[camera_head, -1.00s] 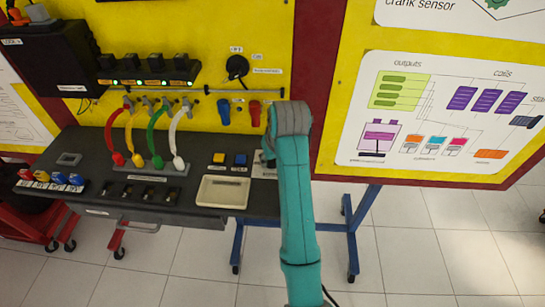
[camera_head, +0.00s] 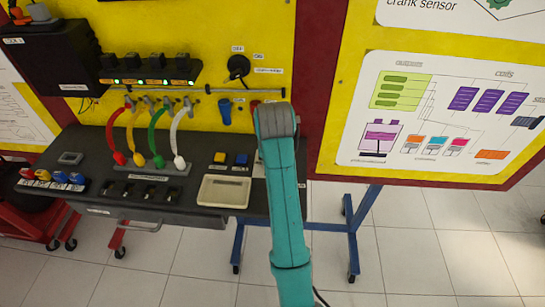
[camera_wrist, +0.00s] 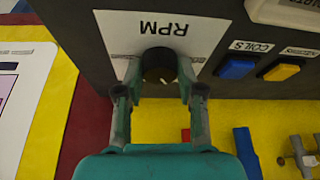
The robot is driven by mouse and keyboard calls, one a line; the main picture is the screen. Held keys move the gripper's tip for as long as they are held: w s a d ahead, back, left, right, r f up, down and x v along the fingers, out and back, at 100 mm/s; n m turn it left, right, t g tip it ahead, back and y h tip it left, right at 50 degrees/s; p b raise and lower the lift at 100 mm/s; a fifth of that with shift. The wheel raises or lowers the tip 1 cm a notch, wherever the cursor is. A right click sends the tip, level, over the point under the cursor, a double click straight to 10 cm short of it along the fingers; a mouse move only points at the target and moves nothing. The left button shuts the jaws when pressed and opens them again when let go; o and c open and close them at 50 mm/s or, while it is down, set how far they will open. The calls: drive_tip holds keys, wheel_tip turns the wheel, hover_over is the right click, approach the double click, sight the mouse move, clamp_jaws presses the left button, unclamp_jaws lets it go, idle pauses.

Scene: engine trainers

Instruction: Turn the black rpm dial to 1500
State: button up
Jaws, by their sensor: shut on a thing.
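The black rpm dial (camera_wrist: 159,66) shows in the wrist view on a white plate marked RPM (camera_wrist: 165,35), which appears upside down. My gripper (camera_wrist: 158,84) has one finger on each side of the dial and is shut on it. The pointer and most of the number scale cannot be read. In the head view my teal arm hides the dial; only a sliver of its white plate (camera_head: 258,168) shows beside the arm.
A blue button (camera_wrist: 238,67) and a yellow button (camera_wrist: 282,69) sit close beside the dial. In the head view a cream tray (camera_head: 224,191) and several colored cables stand to the left on the dark bench (camera_head: 100,150). A yellow panel (camera_head: 215,40) rises behind.

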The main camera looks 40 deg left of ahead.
drive_tip(key=o, duration=1.1)
drive_tip(key=shift+o, duration=0.2)
drive_tip(key=v, duration=0.7)
drive_tip(key=shift+r, duration=0.15)
drive_tip(key=shift+s+d, duration=0.1)
drive_tip(key=shift+d, duration=0.05)
